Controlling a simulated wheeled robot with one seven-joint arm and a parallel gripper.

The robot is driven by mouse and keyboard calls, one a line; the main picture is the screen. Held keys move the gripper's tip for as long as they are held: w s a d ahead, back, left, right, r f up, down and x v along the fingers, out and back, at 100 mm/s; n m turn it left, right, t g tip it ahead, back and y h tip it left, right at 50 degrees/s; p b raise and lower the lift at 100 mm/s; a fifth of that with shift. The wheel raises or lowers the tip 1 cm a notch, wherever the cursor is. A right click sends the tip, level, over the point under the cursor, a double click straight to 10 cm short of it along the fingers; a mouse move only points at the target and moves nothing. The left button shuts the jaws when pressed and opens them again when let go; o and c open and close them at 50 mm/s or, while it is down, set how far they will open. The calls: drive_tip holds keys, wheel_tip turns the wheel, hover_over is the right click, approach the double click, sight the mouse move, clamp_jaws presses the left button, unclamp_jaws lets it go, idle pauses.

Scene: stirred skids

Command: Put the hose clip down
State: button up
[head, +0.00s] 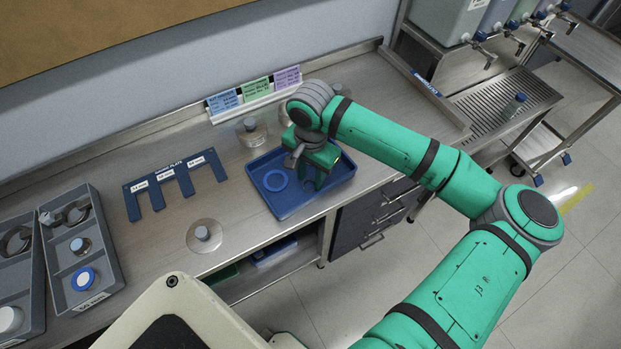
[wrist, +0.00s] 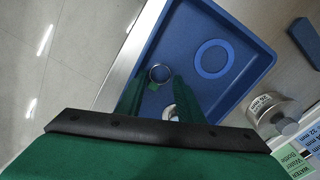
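The hose clip (wrist: 160,73) is a small metal ring. In the wrist view it sits between the tips of my two green fingers, its sides meeting or nearly meeting both. My gripper (head: 314,178) points down into the blue tray (head: 344,172), right of a flat blue ring (head: 275,180) lying there. The blue ring also shows in the wrist view (wrist: 213,58). My gripper (wrist: 160,80) appears shut on the clip, over the tray floor. How high the clip is above the floor is hard to tell. In the head view my gripper hides the clip.
Grey bins (head: 100,245) stand at far left. The bench front edge is close to the tray.

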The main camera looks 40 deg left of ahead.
sight(311, 185)
wheel_tip(311, 185, up, 11)
drive_tip(key=shift+f, duration=0.15)
idle(0.7)
